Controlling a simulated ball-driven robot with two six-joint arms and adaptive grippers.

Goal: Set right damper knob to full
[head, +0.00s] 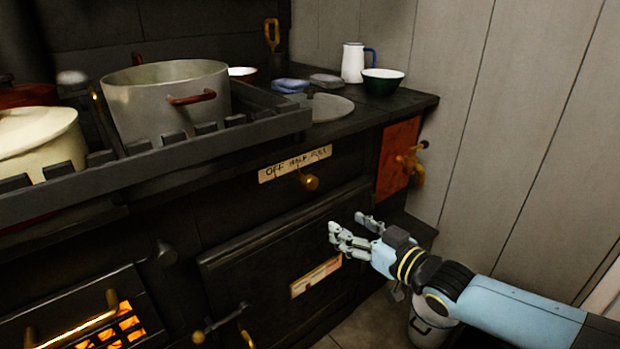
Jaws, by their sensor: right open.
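The brass damper knob (309,182) sits on the dark stove front, just under a cream label plate (295,164) reading OFF, HALF, FULL from left to right. The knob is below the plate, towards its right half; its exact setting is hard to tell. My right gripper (346,230) is open and empty, in front of the oven door, below and to the right of the knob and apart from it. My left gripper is not in view.
A railed stovetop holds a large grey pot (165,100) and a cream pot (38,138). A brass tap (413,165) juts out right of the knob. A fire glows behind the grate (118,325) at lower left. A bucket (428,325) stands below my right arm.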

